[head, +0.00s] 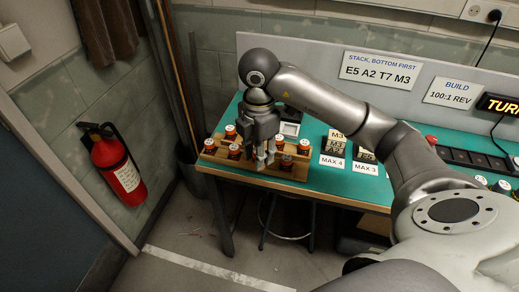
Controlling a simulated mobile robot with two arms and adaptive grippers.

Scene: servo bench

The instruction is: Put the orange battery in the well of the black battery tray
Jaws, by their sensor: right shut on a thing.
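A wooden rack (214,156) stands at the table's front left corner and holds several small orange-red cylinders with pale tops, which look like the orange batteries. My right gripper (264,161) points down over the middle of this rack, its fingertips at the level of the cylinders. It is shut on what appears to be an orange battery, mostly hidden by the fingers. One orange cylinder (304,147) stands to the right of the gripper. A small dark tray-like thing (290,113) behind the gripper may be the black battery tray; its well cannot be made out. My left gripper is out of view.
Stacked labelled blocks (334,141) stand right of the rack, behind white cards marked MAX 4 and MAX 3. A red button (431,139) and a row of dark bins (472,159) are farther right. A grey panel with signs backs the green table.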

